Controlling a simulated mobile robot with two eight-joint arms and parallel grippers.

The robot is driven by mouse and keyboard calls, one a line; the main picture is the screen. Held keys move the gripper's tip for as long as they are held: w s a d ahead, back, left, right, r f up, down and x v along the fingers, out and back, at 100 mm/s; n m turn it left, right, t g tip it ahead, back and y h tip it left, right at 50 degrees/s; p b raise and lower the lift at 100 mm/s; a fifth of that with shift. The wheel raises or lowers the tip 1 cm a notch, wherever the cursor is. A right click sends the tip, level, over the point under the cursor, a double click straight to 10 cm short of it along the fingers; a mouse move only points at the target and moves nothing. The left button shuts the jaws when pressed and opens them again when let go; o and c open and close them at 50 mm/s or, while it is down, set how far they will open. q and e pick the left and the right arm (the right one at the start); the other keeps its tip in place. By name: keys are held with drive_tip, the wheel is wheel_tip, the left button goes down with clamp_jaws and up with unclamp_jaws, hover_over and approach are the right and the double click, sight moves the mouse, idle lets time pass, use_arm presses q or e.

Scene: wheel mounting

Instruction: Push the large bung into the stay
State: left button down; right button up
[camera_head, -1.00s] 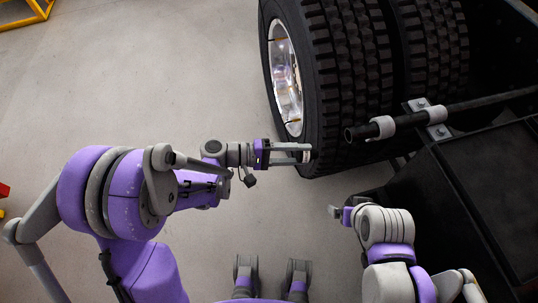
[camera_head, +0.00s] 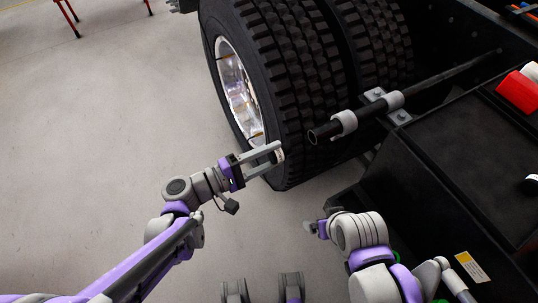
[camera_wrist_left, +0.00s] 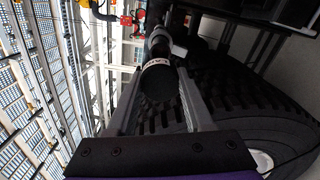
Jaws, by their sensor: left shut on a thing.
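My left gripper (camera_head: 273,155) is shut on the large bung (camera_wrist_left: 158,83), which shows in the left wrist view as a dark round plug with a white labelled band between the fingers. In the head view only a small pale piece of it shows at the fingertips. The stay (camera_head: 345,122) is a black tube with grey collars. Its open end faces my left gripper, up and to the right of the fingertips, and a gap shows between them in the head view. My right gripper (camera_head: 313,228) is low near the black box; its fingers are too small to judge.
A large twin tyre (camera_head: 285,80) with a shiny rim stands just behind the left gripper. A black box (camera_head: 440,150) with a red cylinder (camera_head: 516,92) on it fills the right side.

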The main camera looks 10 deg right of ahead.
sight(290, 148)
use_arm(q)
drive_tip(key=shift+x, duration=2.65)
drive_tip(key=shift+w+d, duration=0.15)
drive_tip(key=shift+d, duration=0.3)
drive_tip(key=shift+x, duration=1.15)
drive_tip(key=shift+f, duration=0.1)
drive_tip(key=shift+c, duration=1)
unclamp_jaws()
drive_tip(key=v, duration=1.1)
